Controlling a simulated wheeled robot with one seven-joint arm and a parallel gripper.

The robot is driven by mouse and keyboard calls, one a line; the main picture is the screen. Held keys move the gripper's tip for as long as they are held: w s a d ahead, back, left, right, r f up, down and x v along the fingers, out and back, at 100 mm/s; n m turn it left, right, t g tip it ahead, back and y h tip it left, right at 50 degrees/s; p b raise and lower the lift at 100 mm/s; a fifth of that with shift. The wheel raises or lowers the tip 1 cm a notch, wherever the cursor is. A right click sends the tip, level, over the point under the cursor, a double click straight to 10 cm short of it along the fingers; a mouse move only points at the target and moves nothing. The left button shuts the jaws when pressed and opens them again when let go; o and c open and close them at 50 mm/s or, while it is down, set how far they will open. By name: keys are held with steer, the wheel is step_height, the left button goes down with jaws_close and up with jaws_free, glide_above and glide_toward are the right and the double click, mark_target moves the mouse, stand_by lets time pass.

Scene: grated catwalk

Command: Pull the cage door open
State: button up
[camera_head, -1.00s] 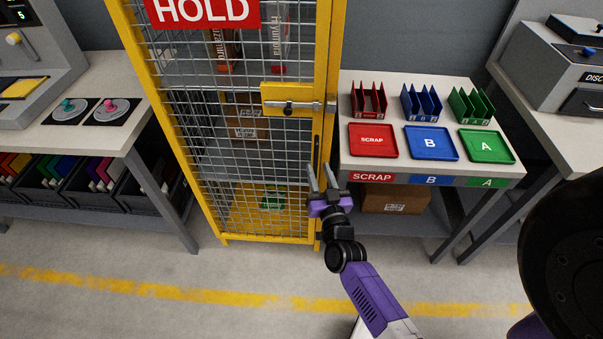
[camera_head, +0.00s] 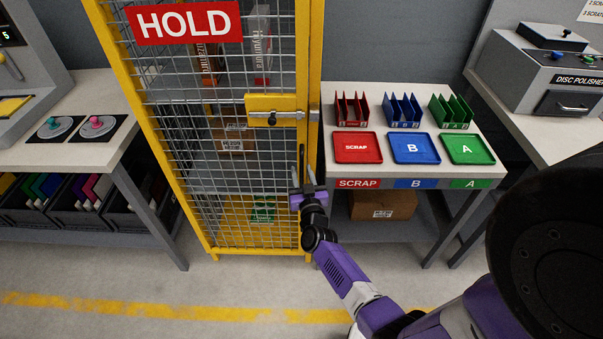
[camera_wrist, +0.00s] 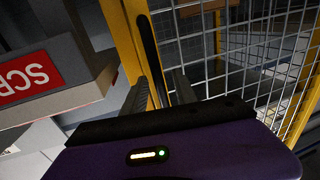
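The yellow-framed mesh cage door (camera_head: 230,160) is closed in the head view, with a red HOLD sign (camera_head: 186,22) near its top. A yellow latch plate with a metal bolt (camera_head: 275,118) sits at its right edge. Below it is a dark upright pull handle (camera_head: 302,160), partly hidden by my gripper (camera_head: 306,178). In the wrist view the black handle (camera_wrist: 151,55) runs down between my two grey fingers (camera_wrist: 160,92). The fingers stand apart with gaps visible beside the handle, so my gripper looks open around it. Contact cannot be told.
Right of the cage is a bench (camera_head: 340,100) with red, blue and green trays and racks, and a cardboard box (camera_head: 382,205) below. A left bench (camera_head: 95,155) holds discs above coloured bins. Concrete floor (camera_head: 130,285) in front of the cage is clear.

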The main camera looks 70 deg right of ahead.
steer(key=shift+w+d, duration=0.15)
steer(key=shift+d, duration=0.05)
steer(key=shift+c, duration=0.2)
jaws_close()
stand_by(1.2)
